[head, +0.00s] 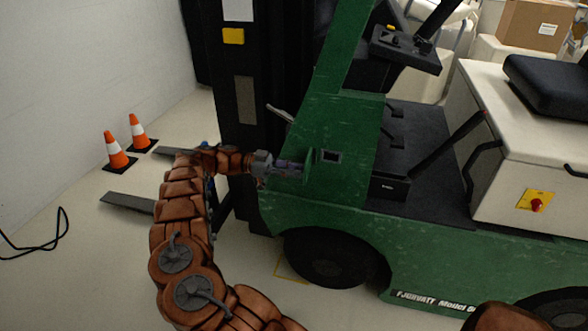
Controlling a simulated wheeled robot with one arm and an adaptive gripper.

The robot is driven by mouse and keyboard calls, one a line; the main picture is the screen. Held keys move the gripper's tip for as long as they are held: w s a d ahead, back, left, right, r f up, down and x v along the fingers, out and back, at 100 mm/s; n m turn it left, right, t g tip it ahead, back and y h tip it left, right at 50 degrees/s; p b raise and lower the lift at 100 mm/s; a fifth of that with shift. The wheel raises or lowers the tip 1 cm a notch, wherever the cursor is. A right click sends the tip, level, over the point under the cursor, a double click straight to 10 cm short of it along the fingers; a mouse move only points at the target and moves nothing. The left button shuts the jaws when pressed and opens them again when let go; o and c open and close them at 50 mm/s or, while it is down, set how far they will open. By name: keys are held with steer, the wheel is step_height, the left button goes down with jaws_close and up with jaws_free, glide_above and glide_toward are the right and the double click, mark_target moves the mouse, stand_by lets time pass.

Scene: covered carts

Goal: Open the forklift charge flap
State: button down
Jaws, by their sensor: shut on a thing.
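The green forklift (415,235) stands side-on in the head view. A dark square charge port (331,156) shows in its front side panel. The green charge flap (310,160) stands out from the panel at the port's left edge, seen nearly edge-on, and the port is uncovered. My gripper (298,169) is at the flap from the left, with its fingers shut on it. The exact contact of the fingertips is small and partly hidden.
The black mast (240,100) rises behind my arm, with fork tines (128,203) low at the left. Two orange cones (116,150) stand by the white wall. A black cable (45,240) lies on the floor. The front wheel (330,258) is below the port.

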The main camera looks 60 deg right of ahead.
steer(key=c, duration=1)
jaws_free()
step_height(320, 180, up, 10)
